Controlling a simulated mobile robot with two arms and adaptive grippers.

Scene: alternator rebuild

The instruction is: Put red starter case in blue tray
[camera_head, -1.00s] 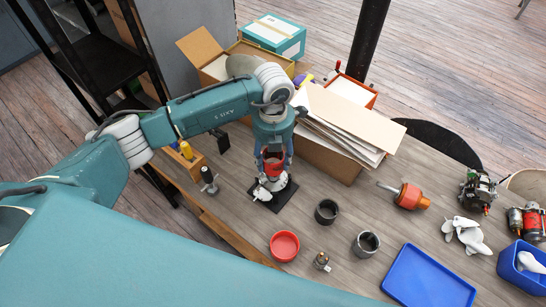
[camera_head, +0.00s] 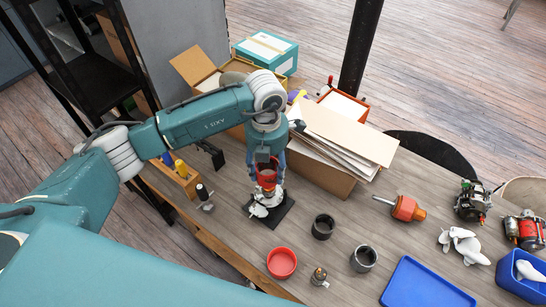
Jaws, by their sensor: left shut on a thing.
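The red starter case (camera_head: 267,174) is a short red cylinder held upright between the fingers of my left gripper (camera_head: 268,180). My left gripper points down and is shut on it. The case is above a black square base (camera_head: 282,212) with a white propeller-like part (camera_head: 259,210) on it. Whether the case touches that part is hard to tell. The blue tray (camera_head: 425,286) lies flat and empty at the lower right, cut by the frame's bottom edge. My right gripper is not in view.
Between the base and tray stand a dark ring (camera_head: 323,227), a red dish (camera_head: 281,263), a grey cup (camera_head: 364,258) and a small metal part (camera_head: 319,276). An orange rotor (camera_head: 407,208) lies farther back. A cardboard box (camera_head: 320,170) with papers stands behind the gripper.

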